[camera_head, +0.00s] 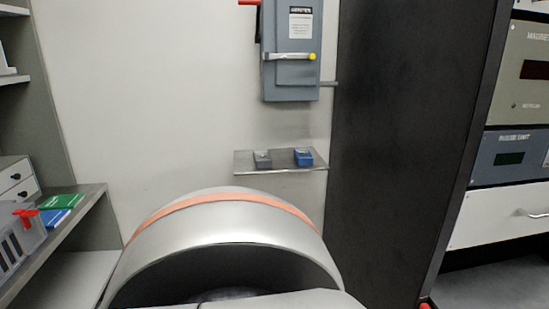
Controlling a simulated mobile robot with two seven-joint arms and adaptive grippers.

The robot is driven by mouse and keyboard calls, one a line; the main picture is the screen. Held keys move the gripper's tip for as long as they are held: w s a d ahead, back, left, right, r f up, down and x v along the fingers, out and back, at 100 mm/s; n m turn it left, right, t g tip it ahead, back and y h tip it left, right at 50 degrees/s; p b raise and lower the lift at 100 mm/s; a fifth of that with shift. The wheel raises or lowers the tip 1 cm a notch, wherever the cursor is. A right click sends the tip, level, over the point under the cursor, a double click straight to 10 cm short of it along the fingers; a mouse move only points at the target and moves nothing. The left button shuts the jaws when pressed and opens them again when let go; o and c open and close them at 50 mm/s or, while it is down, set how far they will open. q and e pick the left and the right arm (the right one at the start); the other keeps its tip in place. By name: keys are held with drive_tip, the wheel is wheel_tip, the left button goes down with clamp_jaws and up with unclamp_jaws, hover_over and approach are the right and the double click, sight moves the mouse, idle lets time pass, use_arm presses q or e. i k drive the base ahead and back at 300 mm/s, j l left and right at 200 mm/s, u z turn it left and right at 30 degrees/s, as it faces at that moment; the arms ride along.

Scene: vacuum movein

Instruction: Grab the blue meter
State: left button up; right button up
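The blue meter (304,157) is a small blue box lying on a thin metal wall shelf (250,169). It is at the shelf's right part. A similar dark grey meter (263,159) lies to its left on the same shelf, with a gap between them. Neither of my grippers shows in the head view, and nothing is touching the blue meter.
A large silver cylinder with an orange band (215,215) stands in front of and below the shelf. A grey switch box (290,75) hangs above it. A tall black cabinet (415,140) borders the right. Side shelving (85,197) holds green and blue boxes at left.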

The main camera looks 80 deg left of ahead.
sight(303, 156)
drive_tip(key=u, duration=2.35)
